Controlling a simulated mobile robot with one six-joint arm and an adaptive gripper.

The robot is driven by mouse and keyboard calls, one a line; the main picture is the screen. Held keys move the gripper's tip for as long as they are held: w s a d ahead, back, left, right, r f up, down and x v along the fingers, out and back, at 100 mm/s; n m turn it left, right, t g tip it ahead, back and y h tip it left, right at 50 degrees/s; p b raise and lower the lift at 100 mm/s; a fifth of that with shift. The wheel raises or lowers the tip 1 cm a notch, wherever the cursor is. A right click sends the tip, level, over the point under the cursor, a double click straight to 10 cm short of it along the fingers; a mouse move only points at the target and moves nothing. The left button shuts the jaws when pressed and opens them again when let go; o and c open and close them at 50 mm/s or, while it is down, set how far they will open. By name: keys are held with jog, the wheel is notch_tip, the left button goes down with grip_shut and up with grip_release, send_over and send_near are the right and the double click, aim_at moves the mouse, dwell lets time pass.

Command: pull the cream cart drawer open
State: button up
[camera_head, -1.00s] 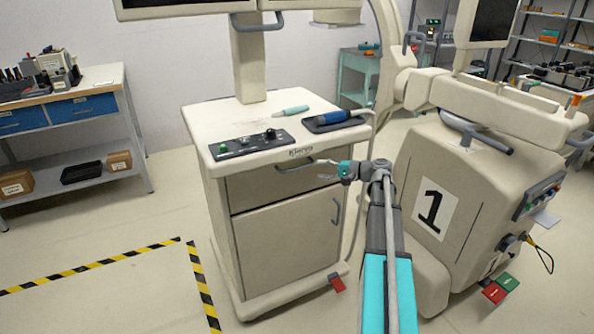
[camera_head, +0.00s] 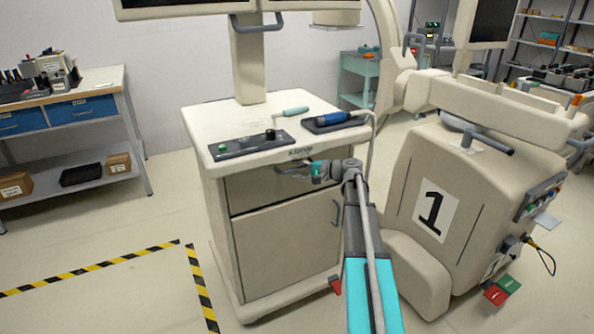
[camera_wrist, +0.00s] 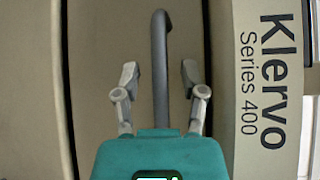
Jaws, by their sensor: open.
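The cream cart (camera_head: 285,225) stands in the middle of the head view. Its upper drawer (camera_head: 250,190) looks shut, under the worktop's lettered edge. My gripper (camera_head: 283,171) is at the drawer front, by the drawer's grey handle, which it mostly hides there. In the wrist view the handle (camera_wrist: 160,70) is a dark bar running between the two open fingers of my gripper (camera_wrist: 158,80). The fingers stand apart on either side of the bar, with gaps to both. The handle's near end is hidden behind the gripper body.
A control strip (camera_head: 250,145) and a blue-handled probe on a tray (camera_head: 335,120) lie on the cart top. A cupboard door (camera_head: 290,245) is below the drawer. The large cream machine marked 1 (camera_head: 435,215) stands close on the right.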

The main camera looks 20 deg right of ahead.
jog(key=shift+c, duration=0.2)
grip_shut()
jog(key=shift+s, duration=0.15)
